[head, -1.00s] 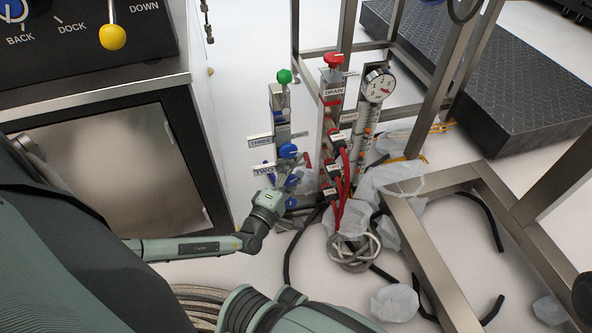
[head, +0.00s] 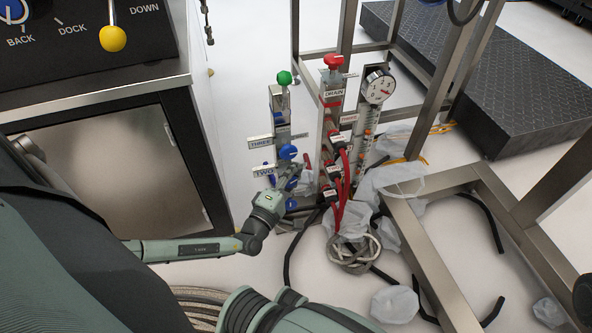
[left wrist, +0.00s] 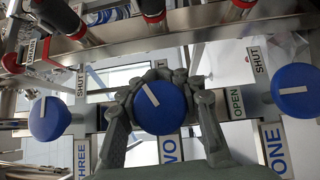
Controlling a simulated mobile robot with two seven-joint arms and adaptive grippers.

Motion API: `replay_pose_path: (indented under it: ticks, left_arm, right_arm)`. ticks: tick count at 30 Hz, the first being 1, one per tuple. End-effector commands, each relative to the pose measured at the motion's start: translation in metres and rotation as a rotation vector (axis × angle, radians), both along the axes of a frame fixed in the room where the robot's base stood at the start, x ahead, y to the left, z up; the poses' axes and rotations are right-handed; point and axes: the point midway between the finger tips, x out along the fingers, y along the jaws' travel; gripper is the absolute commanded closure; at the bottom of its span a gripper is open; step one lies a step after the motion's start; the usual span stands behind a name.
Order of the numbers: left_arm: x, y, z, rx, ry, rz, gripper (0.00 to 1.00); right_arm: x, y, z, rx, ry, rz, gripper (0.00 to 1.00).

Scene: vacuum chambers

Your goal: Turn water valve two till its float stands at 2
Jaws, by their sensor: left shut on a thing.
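The blue knob of water valve two (left wrist: 160,107) has a white line on its face, tilted toward the upper left. My left gripper (left wrist: 162,95) is shut around this knob, a finger on each side. The TWO plate (left wrist: 169,149) lies just below the knob, partly covered by the gripper. In the head view, my left gripper (head: 288,182) is at the lower part of the valve post, by the TWO plate (head: 264,170). The flow tube (head: 361,150) with small orange floats stands to the right. Its float readings are too small to tell. My right gripper is not in view.
Blue knobs of valve three (left wrist: 49,118) and valve one (left wrist: 296,88) sit close on either side. Red drain valve (head: 333,62), red hoses (head: 345,185) and a round gauge (head: 378,86) stand right of the post. A metal frame (head: 430,240) is farther right.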

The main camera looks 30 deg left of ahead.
Motion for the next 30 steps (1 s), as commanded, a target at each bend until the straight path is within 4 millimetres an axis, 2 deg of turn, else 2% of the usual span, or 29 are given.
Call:
replay_pose_path:
  ticks: [14,15,21,22,30]
  left_arm:
    - [-0.0006,-0.0006,0.0017,-0.058,-0.066,-0.002,1.0]
    - [-0.0006,-0.0006,0.0017,-0.058,-0.065,-0.002,0.7]
    - [-0.0005,-0.0004,0.0018,-0.057,-0.066,-0.001,0.46]
    - [-0.0006,-0.0003,0.0018,-0.057,-0.066,-0.001,0.42]
    - [-0.0009,-0.0002,0.0019,-0.057,-0.066,-0.001,0.42]
  right_arm:
    - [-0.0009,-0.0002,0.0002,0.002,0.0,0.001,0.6]
    - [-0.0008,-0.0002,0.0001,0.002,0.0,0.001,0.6]
    - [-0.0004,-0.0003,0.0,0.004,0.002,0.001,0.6]
    - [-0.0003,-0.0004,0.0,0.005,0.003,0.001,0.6]
    - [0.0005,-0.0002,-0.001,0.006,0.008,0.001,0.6]
